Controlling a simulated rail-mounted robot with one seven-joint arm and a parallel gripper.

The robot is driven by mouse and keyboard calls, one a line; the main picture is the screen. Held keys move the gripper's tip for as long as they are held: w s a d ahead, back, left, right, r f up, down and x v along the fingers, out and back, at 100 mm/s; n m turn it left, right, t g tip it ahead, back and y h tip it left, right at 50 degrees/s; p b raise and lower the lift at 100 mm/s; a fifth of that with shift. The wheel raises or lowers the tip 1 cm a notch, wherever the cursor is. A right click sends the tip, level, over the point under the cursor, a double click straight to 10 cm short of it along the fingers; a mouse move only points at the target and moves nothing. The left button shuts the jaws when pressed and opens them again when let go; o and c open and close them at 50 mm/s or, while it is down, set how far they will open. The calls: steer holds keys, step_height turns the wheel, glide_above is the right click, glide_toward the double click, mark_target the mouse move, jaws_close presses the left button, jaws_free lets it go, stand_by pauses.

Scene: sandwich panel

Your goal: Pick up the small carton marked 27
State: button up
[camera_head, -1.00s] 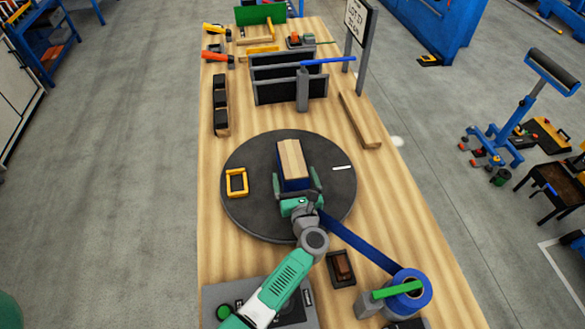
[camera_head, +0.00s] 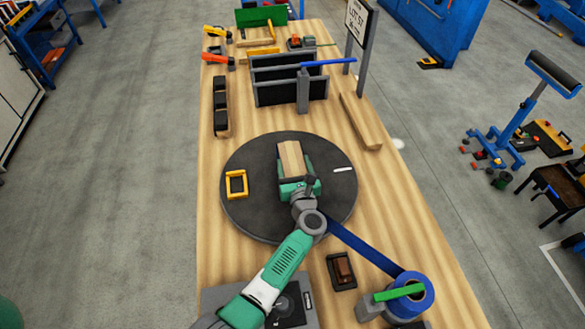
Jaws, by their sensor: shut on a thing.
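A box with a tan, striped top (camera_head: 291,155) is at the middle of the dark round turntable (camera_head: 243,212). My gripper (camera_head: 295,170) reaches it from the front, with green finger parts close against its sides, and is shut on it. The gripper body covers the box's front face. I can read no number on the box, so I cannot tell whether it is the carton marked 27. Whether its base touches the turntable is hidden.
A yellow frame (camera_head: 237,184) lies left on the turntable. A blue strip runs right to a blue roll (camera_head: 412,296). Behind stand dark upright panels in a rack (camera_head: 289,82) and a sign on posts (camera_head: 360,20). A wooden bar (camera_head: 360,120) lies at right.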

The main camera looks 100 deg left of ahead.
steer(key=shift+r, duration=0.15)
step_height(320, 180, up, 18)
steer(key=p, duration=0.6)
